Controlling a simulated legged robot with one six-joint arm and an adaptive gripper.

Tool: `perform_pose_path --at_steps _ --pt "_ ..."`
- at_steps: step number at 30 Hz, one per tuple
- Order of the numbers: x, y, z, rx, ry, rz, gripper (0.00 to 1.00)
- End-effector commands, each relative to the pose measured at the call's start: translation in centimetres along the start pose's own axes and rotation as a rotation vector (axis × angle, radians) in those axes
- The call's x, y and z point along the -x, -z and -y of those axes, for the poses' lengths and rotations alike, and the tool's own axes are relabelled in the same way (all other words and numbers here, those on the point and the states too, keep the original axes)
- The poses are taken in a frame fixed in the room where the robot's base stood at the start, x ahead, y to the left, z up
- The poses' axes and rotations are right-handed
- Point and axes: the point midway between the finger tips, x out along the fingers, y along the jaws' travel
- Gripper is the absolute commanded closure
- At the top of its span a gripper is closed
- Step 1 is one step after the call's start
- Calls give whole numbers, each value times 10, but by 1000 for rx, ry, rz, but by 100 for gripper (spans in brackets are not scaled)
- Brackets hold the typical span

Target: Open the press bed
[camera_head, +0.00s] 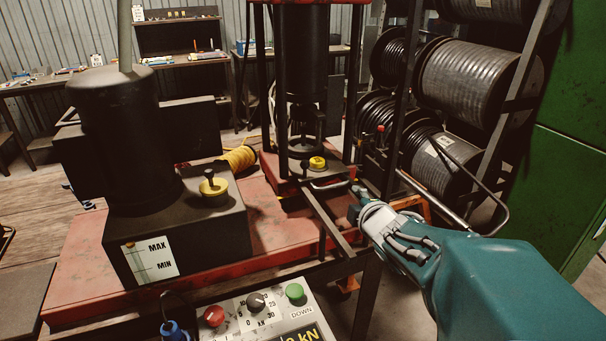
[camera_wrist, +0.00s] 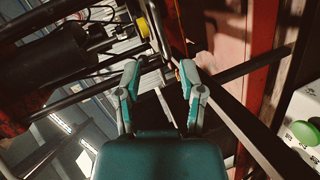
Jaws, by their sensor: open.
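The press bed (camera_head: 290,187) is a dark plate low in the red press frame, with a yellow round part (camera_head: 317,163) on top. A pale curved handle (camera_head: 328,186) sticks out from its front edge. My gripper (camera_head: 358,192) is just right of the handle, its fingers partly hidden by the wrist. In the wrist view my gripper (camera_wrist: 159,68) shows two fingers apart, with a gap between them. Thin dark bars and the yellow part (camera_wrist: 142,27) lie beyond the fingertips. I cannot tell whether a finger touches the handle.
Two dark rails (camera_head: 330,222) run forward below the bed. A control box (camera_head: 262,314) with red and green buttons stands in front.

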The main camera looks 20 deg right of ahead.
Motion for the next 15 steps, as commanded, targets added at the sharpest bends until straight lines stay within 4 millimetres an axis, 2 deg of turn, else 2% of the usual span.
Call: perform_pose_path --at_steps 1,6,11,15 --pt "-6 -6 3 61 -12 -37 49" --pt "-15 -10 8 211 -59 -154 49" --pt "-19 -8 8 248 -74 -188 49" --pt "-35 -4 8 246 -73 -190 49"
